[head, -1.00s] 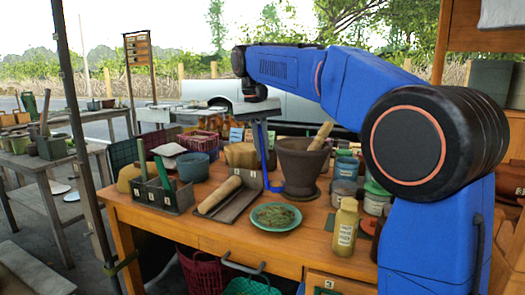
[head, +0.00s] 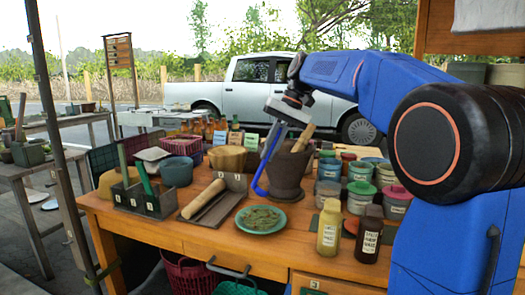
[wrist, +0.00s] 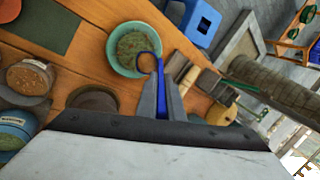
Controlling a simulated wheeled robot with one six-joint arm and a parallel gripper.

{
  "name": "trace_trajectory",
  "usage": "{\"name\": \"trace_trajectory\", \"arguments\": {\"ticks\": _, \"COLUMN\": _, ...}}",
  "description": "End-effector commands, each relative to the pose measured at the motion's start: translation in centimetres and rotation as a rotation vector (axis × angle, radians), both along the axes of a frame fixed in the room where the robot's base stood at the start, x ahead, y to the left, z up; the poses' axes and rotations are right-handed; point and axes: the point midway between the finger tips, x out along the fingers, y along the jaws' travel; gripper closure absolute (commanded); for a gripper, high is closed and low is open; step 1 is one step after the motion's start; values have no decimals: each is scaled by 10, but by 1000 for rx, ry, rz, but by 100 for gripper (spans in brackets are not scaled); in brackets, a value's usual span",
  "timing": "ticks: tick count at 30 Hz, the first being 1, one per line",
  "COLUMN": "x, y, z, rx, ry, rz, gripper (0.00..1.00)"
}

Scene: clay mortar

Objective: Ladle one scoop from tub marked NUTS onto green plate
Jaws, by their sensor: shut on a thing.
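My gripper (head: 286,117) is shut on the handle of a blue ladle (head: 265,168), which hangs tilted in front of the clay mortar. In the wrist view the gripper (wrist: 163,88) points toward the plate, and the ladle's curved end (wrist: 150,60) overlaps the plate's edge.
The mortar (head: 285,172) with a pestle stands behind the plate. A tray with a rolling pin (head: 205,200) and a tool caddy (head: 150,203) are to the left. A yellow bottle (head: 329,228) and a dark bottle (head: 369,236) stand front right.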

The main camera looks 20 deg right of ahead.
Motion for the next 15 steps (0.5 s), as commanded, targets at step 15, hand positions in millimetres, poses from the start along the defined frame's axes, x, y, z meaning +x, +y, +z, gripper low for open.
{"name": "trace_trajectory", "arguments": {"ticks": 15, "x": -5, "y": -43, "z": -14, "rx": 327, "ry": -41, "rz": -6, "gripper": 100}}
